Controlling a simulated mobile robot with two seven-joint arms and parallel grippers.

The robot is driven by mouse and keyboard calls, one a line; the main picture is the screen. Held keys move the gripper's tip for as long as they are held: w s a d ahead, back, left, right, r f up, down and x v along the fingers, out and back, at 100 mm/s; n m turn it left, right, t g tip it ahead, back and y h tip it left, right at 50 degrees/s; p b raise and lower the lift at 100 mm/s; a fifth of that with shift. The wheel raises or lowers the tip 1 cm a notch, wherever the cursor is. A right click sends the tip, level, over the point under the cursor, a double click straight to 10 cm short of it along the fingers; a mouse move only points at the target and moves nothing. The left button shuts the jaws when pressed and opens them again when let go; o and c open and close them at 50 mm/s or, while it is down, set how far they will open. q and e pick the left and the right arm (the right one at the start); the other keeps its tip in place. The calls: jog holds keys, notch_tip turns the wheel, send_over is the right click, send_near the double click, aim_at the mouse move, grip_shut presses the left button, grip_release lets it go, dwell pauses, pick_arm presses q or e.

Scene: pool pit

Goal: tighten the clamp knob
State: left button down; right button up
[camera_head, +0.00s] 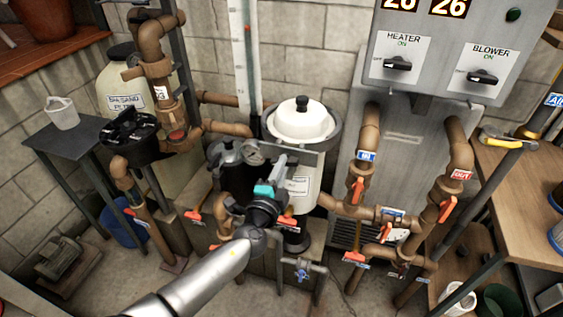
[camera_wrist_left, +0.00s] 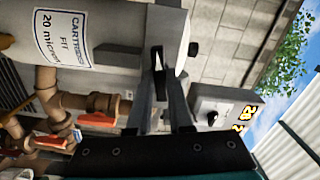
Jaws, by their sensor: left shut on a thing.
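The cartridge filter housing (camera_head: 300,184) is a pale upright cylinder with a white lid (camera_head: 298,122) and a black knob (camera_head: 302,103) on top. My left gripper (camera_head: 284,165) reaches its near side below the lid. In the left wrist view the scene lies sideways and the housing (camera_wrist_left: 108,32) shows its label. There my left gripper's fingers (camera_wrist_left: 160,75) are shut on a small dark piece, seemingly the clamp knob (camera_wrist_left: 157,58), at the housing's rim. In the head view the clamp knob is too hidden to make out. My right gripper is not in view.
A pressure gauge (camera_head: 253,153) is close left of my gripper. Brown pipes (camera_head: 345,208) with orange valve handles (camera_head: 357,190) crowd both sides. The heater and blower panel (camera_head: 450,60) hangs at upper right. A wooden bench (camera_head: 520,195) stands at right.

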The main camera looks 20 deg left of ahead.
pick_arm(q)
jog(key=m+p, duration=0.4)
jog(key=m, duration=1.7)
jog(key=shift+p, duration=0.3)
jog(key=c, duration=0.7)
grip_release()
jog(key=shift+s, duration=0.1)
jog(key=s+p, duration=0.2)
jog(key=s, duration=0.5)
jog(key=shift+a, duration=0.1)
